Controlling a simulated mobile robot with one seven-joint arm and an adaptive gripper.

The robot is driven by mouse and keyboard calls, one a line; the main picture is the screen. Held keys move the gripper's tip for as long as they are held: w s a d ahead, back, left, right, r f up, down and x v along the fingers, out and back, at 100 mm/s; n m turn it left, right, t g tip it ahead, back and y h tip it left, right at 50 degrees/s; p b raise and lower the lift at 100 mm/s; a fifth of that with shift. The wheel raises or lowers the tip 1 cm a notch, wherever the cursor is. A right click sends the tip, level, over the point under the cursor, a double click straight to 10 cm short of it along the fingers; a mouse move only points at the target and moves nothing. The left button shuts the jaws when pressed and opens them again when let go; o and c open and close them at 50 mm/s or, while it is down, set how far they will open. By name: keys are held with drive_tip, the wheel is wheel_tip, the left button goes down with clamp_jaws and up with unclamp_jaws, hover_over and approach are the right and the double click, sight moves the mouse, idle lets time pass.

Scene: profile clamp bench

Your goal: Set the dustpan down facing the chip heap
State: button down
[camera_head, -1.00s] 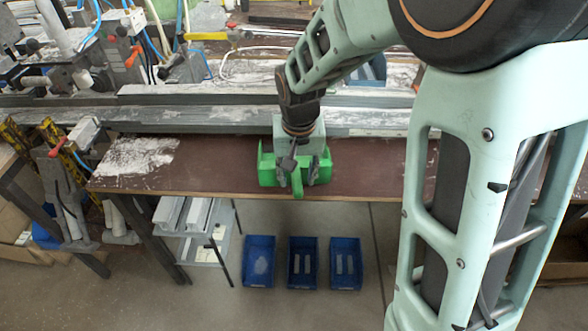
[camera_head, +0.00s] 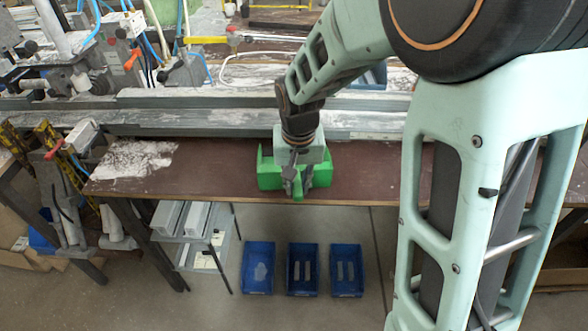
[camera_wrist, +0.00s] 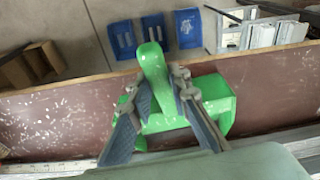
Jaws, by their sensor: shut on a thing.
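The green dustpan (camera_head: 265,173) is at the middle of the brown bench top, under my gripper. My gripper (camera_head: 299,190) is shut on its handle, which points towards the bench's front edge. In the wrist view the fingers (camera_wrist: 158,95) sit on both sides of the green handle (camera_wrist: 153,62), and the pan (camera_wrist: 213,97) shows behind them. Whether the pan touches the bench top, I cannot tell. The white chip heap (camera_head: 135,160) lies flat at the bench's left end, well left of the dustpan.
The brown bench top (camera_head: 220,165) is clear between the heap and the dustpan. A long grey profile (camera_head: 200,117) runs along its back. Clamps stand at the left. Three blue bins (camera_head: 302,268) and a small rack (camera_head: 195,220) are below the front edge.

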drive_tip(key=shift+r, duration=0.1)
drive_tip(key=shift+w+r+p, duration=0.1)
drive_tip(key=shift+r+p, duration=0.3)
drive_tip(key=shift+r, duration=0.1)
wheel_tip(320, 180, up, 11)
drive_tip(key=p, duration=0.8)
drive_tip(key=shift+a, duration=0.1)
